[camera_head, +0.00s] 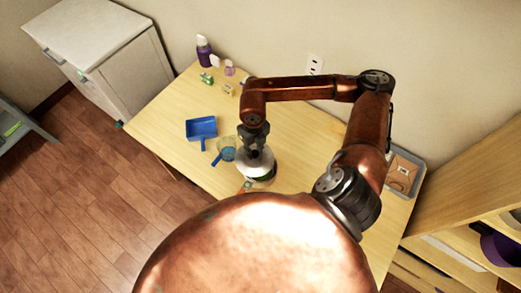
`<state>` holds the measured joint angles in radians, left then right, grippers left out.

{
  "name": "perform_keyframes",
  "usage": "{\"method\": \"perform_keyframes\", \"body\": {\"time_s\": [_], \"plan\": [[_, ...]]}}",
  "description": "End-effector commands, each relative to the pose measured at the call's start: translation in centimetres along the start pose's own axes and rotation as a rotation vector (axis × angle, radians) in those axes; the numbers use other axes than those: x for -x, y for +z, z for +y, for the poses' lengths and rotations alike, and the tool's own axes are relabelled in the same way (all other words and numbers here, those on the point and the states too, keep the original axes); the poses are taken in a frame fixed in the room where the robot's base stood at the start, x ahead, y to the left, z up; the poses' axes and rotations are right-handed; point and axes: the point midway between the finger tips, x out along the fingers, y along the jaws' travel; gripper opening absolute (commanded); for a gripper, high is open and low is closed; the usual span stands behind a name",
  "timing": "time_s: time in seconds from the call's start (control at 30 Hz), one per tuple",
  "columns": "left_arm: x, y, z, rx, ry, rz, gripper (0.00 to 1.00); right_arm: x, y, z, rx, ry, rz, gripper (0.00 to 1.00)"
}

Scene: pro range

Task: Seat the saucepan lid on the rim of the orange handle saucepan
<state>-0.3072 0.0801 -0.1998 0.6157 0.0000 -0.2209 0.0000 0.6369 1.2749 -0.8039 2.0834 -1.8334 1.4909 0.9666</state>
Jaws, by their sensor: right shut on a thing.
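My right gripper (255,147) reaches down over the middle of the wooden table. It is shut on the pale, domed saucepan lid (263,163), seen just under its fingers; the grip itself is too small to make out. A round pan with a pale rim and dark greenish inside, which I take for the saucepan (262,181), shows directly below the lid. A small orange-brown bit shows at its lower left. I cannot tell whether the lid touches the rim. My left gripper is not in view.
On the wooden table (305,150), a blue dustpan (201,127) and a blue-handled item (227,154) lie left of the pan. A purple bottle (204,53) and small items stand at the back left. A grey tray (405,172) lies at the right, near a wooden shelf (465,190).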

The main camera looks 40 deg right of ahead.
Motion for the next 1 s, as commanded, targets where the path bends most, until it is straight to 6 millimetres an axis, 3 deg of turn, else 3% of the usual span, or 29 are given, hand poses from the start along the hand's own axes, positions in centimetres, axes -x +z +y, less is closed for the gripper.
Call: {"method": "perform_keyframes", "body": {"time_s": [0.2,0.4,1.0], "plan": [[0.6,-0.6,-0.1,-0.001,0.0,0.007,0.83,-0.4,-0.9,-1.3,-0.446,-0.004,-0.001,0.07],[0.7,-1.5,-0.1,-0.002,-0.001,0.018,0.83,-0.6,-1.2,-1.8,-0.652,-0.004,-0.002,0.07],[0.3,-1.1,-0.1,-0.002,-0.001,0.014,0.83,-0.8,-1.2,-1.8,-0.686,-0.002,-0.003,0.07]]}}
